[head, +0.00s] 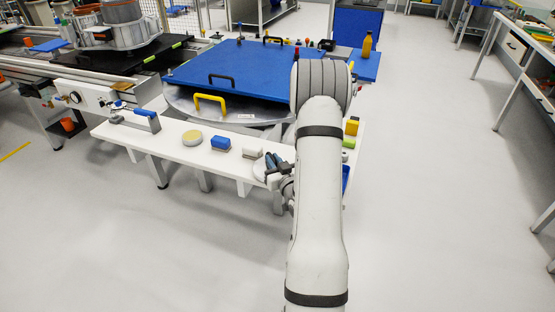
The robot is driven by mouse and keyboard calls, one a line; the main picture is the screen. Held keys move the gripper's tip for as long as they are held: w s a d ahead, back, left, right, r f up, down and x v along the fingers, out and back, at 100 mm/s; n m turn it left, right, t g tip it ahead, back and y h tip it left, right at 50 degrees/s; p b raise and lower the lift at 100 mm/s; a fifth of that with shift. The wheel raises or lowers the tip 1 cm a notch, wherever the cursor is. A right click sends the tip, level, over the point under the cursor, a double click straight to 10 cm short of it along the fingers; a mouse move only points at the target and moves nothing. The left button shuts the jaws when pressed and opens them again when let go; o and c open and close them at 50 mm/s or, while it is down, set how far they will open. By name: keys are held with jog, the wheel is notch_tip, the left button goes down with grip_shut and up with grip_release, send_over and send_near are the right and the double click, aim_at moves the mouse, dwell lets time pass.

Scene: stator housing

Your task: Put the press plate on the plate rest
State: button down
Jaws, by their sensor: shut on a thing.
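My gripper (277,167) is at the front edge of the white shelf (172,150), partly hidden behind my own arm. Its dark jaws are shut on a small pale piece (260,173), which looks like the press plate. Most of this piece is hidden, so its full shape and tilt cannot be told. A round pad (191,137) with a pale yellow top lies flat on the shelf, left of my gripper. I cannot tell for certain which thing is the plate rest.
A blue brush-like block (221,143) and a white block (252,153) lie between the pad and my gripper. Behind the shelf is a large blue board (245,68) with handles, over a metal disc (240,112) with a yellow handle. The floor in front is clear.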

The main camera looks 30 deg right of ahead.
jog(key=shift+f, duration=0.15)
jog(key=c, duration=1.4)
grip_release()
jog(key=shift+r, duration=0.2)
